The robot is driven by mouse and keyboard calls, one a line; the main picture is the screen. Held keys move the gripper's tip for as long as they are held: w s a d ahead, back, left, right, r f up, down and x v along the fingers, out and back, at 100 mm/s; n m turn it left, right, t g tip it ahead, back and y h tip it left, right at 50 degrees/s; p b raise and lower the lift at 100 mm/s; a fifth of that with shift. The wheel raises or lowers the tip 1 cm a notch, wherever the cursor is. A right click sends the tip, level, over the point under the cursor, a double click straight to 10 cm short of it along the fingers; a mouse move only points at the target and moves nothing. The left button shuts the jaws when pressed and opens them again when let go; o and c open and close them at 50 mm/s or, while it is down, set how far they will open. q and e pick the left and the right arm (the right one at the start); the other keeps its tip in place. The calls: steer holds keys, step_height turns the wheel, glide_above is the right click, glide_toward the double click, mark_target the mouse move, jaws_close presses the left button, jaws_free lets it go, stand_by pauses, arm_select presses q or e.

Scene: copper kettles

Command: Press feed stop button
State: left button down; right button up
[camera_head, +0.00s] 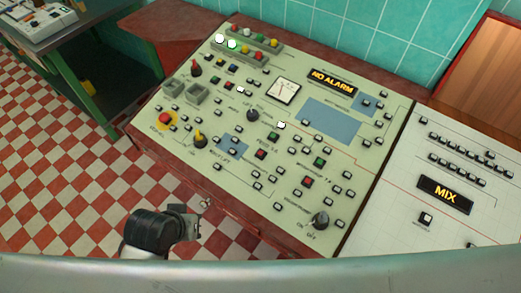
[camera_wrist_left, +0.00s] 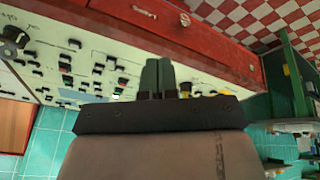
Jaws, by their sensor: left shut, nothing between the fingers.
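A sloped pale control panel (camera_head: 240,175) carries many small buttons with labels too small to read, so I cannot tell which is feed stop. A red button (camera_head: 261,154) sits below a green one (camera_head: 273,137) mid-panel; another red button (camera_head: 308,181) is to the right. A large red button (camera_head: 165,118) on a yellow surround is at the left. My left arm shows at the panel's front left in the head view. My right gripper is out of view.
Knobs stand up from the panel, including a black one (camera_head: 320,220) at the front. A red front edge (camera_head: 225,215) borders it. A green table (camera_head: 60,40) stands at the left over checkered floor.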

arm_select(q)
steer(key=w+d+r+n+h, duration=0.2)
steer(key=w+d+n, duration=0.5)
steer(key=w, duration=0.4)
steer(key=w+d+r+n+t+h, duration=0.1)
steer(key=w+d+r+n+h, duration=0.1)
steer(key=w+d+n+h, duration=0.3)
steer(key=shift+w+d+n+t+h, duration=0.3)
steer(key=shift+w+d+n, duration=1.5)
steer(key=shift+w, duration=1.35)
steer(key=shift+d, duration=0.15)
steer(key=b, duration=0.8)
glide_above(261, 153)
steer(key=s+a, duration=0.1)
steer(key=s, duration=0.1)
steer(key=f, duration=0.6)
steer(key=shift+w, duration=0.2)
steer(key=shift+w+d+f+b, duration=0.15)
steer(key=shift+f+b, duration=0.1)
steer(key=shift+f, duration=0.35)
steer(key=shift+w+d+f+b, duration=0.1)
steer(key=shift+f+b, duration=0.1)
steer(key=shift+f, duration=0.4)
